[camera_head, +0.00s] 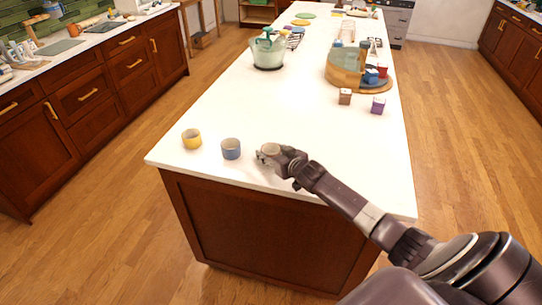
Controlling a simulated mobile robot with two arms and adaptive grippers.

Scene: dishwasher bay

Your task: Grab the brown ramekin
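A small ramekin (270,149) with a pale inside stands at the near end of the white island counter (210,115). Its outer wall is mostly hidden by my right gripper, so its brown colour is hard to confirm. My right gripper (268,156) comes in from the lower right and has its fingers at the ramekin's sides. I cannot tell whether the fingers press on it or stand just apart. The ramekin looks upright and at counter height. My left gripper is not in view.
A blue ramekin (231,149) stands just left of my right gripper, and a yellow one (192,138) further left. The middle counter is clear.

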